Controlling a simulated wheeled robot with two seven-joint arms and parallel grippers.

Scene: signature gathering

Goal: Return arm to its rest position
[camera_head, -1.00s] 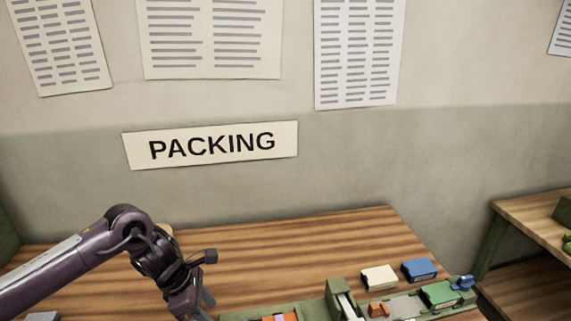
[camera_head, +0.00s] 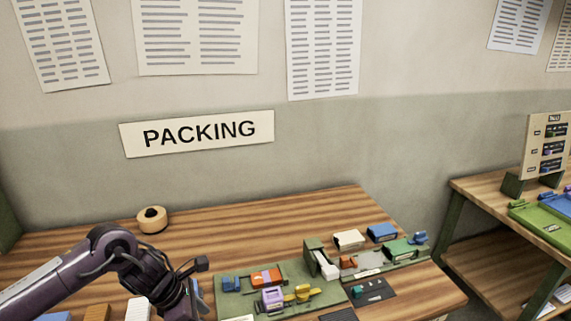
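My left arm comes in from the lower left over the wooden table (camera_head: 245,222), bent at the elbow. My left gripper (camera_head: 192,302) points down near the table's front, just left of a green tray. Its fingertips are mostly hidden behind its own wrist or cut off by the lower edge, so I cannot tell if it is open. My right arm and gripper are not in view.
The green tray (camera_head: 233,307) holds blue, orange, purple and yellow parts. Right of it stand a cream block (camera_head: 349,239) and a blue block (camera_head: 382,232). A tape roll (camera_head: 152,219) lies at the back left. A second bench (camera_head: 478,193) with a sign board (camera_head: 546,146) stands right.

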